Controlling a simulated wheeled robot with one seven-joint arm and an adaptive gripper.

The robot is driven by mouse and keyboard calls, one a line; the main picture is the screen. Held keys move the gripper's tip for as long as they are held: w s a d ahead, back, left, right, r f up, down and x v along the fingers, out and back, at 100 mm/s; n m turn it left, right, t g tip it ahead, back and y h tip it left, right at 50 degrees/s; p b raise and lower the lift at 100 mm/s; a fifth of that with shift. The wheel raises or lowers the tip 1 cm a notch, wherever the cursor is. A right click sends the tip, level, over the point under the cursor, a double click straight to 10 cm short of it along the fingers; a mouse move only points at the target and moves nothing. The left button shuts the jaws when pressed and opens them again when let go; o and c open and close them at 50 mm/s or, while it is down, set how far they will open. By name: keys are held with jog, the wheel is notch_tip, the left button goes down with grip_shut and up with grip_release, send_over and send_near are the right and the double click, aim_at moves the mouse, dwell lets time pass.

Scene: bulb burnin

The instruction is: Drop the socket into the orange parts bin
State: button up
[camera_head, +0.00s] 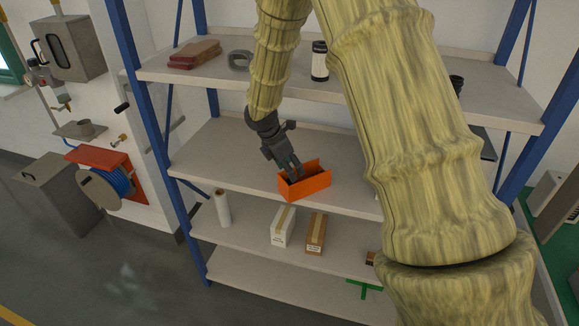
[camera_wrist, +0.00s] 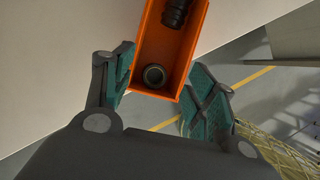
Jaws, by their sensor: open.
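The orange parts bin (camera_head: 312,184) sits on the middle shelf in the head view, near its front edge. It also shows in the wrist view (camera_wrist: 143,80), below my gripper. My gripper (camera_head: 294,174) is at the bin's opening in the head view. A black ribbed part (camera_wrist: 176,12) lies farther back in the bin.
The shelf rack has blue posts (camera_head: 148,95). The upper shelf (camera_head: 440,98) bears a black-and-white container (camera_head: 319,61), a grey ring (camera_head: 239,61) and red items (camera_head: 195,54). Boxes (camera_head: 283,227) stand on the shelf below. The middle shelf left of the bin (camera_head: 215,150) is clear.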

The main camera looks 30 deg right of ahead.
jog(key=shift+r, duration=0.4)
jog(key=b+v, duration=0.2)
jog(key=v, duration=0.5)
jog(key=s+a+f+m+y, duration=0.25)
jog(key=s+a+f, duration=0.2)
jog(key=f, duration=0.55)
jog(key=s+a+f+m+y, duration=0.1)
jog(key=s+a+f+m, duration=0.25)
jog(key=s+f, duration=0.45)
jog(key=s+a+f+m+y, duration=0.15)
jog(key=s+a+f, duration=0.3)
jog(key=f, duration=0.65)
jog(key=s+a+f+m, duration=0.1)
jog(key=s+f+m, duration=0.2)
jog(key=s, duration=0.4)
jog(key=s+a+f+m, duration=0.1)
jog(key=s+f+m, duration=0.3)
jog(key=s, duration=0.4)
jog(key=s+a+f+m+b, duration=0.1)
jog(key=s+a+f+m, duration=0.1)
jog(key=s+f, duration=0.3)
jog(key=s+m, duration=0.1)
jog(key=s, duration=0.1)
jog(key=shift+s+m, duration=0.35)
jog(key=shift+a, duration=0.15)
jog(key=shift+c, duration=0.5)
